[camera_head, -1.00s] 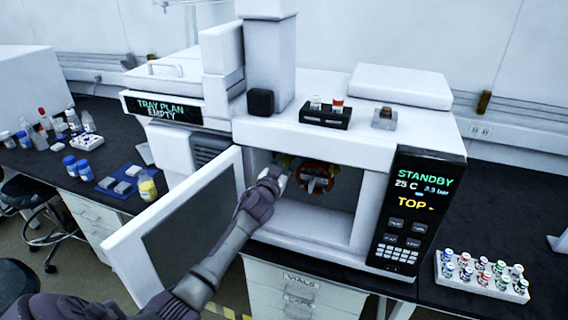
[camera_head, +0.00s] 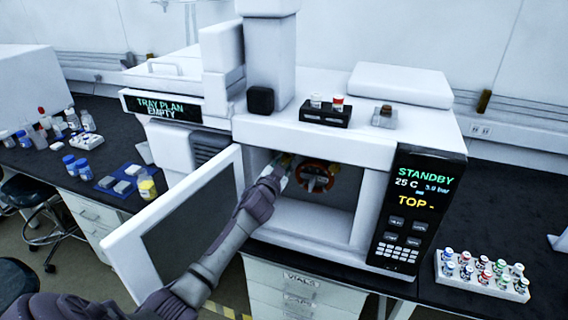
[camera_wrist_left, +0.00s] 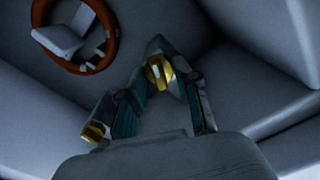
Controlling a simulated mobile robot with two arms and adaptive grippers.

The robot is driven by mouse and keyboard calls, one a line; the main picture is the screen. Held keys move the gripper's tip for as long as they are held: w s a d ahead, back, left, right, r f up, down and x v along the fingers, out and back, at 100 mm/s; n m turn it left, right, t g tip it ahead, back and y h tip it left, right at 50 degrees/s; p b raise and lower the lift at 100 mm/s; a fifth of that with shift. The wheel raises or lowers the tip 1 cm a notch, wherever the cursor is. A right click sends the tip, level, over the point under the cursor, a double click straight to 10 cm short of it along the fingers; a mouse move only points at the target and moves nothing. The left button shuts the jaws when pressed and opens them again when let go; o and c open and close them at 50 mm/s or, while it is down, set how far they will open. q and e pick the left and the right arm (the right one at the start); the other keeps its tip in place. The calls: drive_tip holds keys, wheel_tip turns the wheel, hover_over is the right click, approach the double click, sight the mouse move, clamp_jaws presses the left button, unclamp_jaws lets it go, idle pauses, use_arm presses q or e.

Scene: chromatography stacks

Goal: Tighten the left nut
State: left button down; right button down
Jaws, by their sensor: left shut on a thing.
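My left gripper (camera_head: 284,162) reaches into the open oven of the white instrument. In the left wrist view its two fingers (camera_wrist_left: 160,82) are closed around a small brass nut (camera_wrist_left: 158,70). A second brass fitting (camera_wrist_left: 95,132) shows beside the finger on the left of that view, apart from the fingertips. In the head view the fingers largely hide the held nut, and I cannot tell from it how far the nut is turned. My right gripper is not in view.
An orange-brown coil (camera_head: 318,176) hangs to the right of the gripper and also shows in the wrist view (camera_wrist_left: 112,28). The open oven door (camera_head: 180,228) stands left of my arm. The display (camera_head: 424,180) reads STANDBY, 25 C and TOP. A vial rack (camera_head: 482,275) stands right.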

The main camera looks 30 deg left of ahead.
use_arm(q)
drive_tip(key=m, duration=0.6)
drive_tip(key=shift+f+m+b, duration=0.1)
drive_tip(key=shift+m+b, duration=0.2)
drive_tip(key=m, duration=0.5)
drive_tip(key=shift+f+m, duration=0.1)
drive_tip(key=shift+m, duration=0.2)
drive_tip(key=c, duration=1.2)
unclamp_jaws()
drive_tip(key=shift+d, duration=0.1)
drive_tip(key=v, duration=1.2)
